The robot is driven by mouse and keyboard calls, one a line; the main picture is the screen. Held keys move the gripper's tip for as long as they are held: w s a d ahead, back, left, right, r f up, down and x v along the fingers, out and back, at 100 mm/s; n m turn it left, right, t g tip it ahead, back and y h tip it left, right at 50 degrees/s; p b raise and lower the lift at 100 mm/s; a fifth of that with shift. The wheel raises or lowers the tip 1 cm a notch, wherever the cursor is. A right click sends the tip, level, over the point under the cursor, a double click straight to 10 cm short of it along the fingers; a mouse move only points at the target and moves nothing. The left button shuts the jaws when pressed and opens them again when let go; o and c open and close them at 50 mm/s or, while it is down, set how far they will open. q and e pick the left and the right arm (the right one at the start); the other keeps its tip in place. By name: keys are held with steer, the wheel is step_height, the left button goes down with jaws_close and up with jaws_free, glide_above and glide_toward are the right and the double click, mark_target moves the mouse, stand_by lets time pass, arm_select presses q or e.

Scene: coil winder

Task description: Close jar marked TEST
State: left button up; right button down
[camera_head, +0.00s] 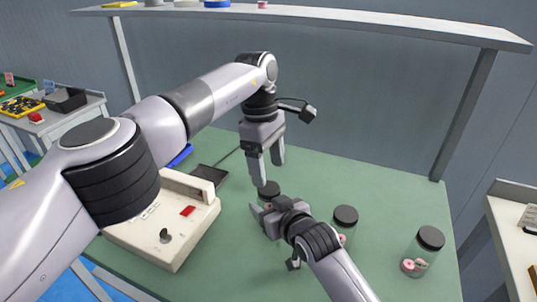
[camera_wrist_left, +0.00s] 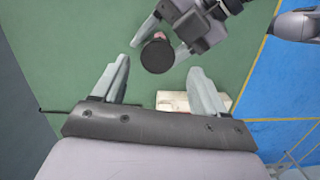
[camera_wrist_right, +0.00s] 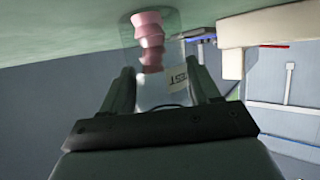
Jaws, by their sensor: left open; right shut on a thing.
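A clear jar (camera_wrist_right: 152,88) stands on the green table, with pink round pieces stacked inside and a white label (camera_wrist_right: 178,78) whose lettering is too small to read surely. My right gripper (camera_head: 266,206) is shut on this jar from the side. A black lid (camera_head: 268,188) is at the jar's top; I cannot tell whether it is seated. My left gripper (camera_head: 268,171) is open, pointing down just above the lid. In the left wrist view the lid (camera_wrist_left: 157,56) shows beyond and between the open fingers, beside the right gripper's fingers.
Two other jars with black lids, one middle right (camera_head: 345,217) and one far right (camera_head: 428,240), stand on the green table (camera_head: 315,175). A shelf (camera_head: 330,20) runs above the back.

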arm_select(q)
steer(key=n, duration=0.4)
steer(key=shift+r+n, duration=0.2)
steer(key=shift+n, duration=0.1)
steer(key=n, duration=0.4)
steer(key=shift+r, duration=0.2)
steer(key=n, duration=0.7)
steer(key=shift+r+n+y, duration=0.3)
steer(key=n, duration=0.4)
steer(key=shift+r+t, duration=0.2)
steer(key=shift+t, duration=0.1)
steer(key=n, duration=0.4)
steer(key=shift+d+r+n, duration=0.1)
steer(key=shift+r+n, duration=0.15)
steer(key=shift+n, duration=0.15)
steer(key=n, duration=0.4)
steer(key=shift+r, duration=0.2)
steer(key=n, duration=0.3)
steer(key=shift+r+n+y, duration=0.15)
steer(key=shift+n+y, duration=0.15)
steer(key=shift+n, duration=0.1)
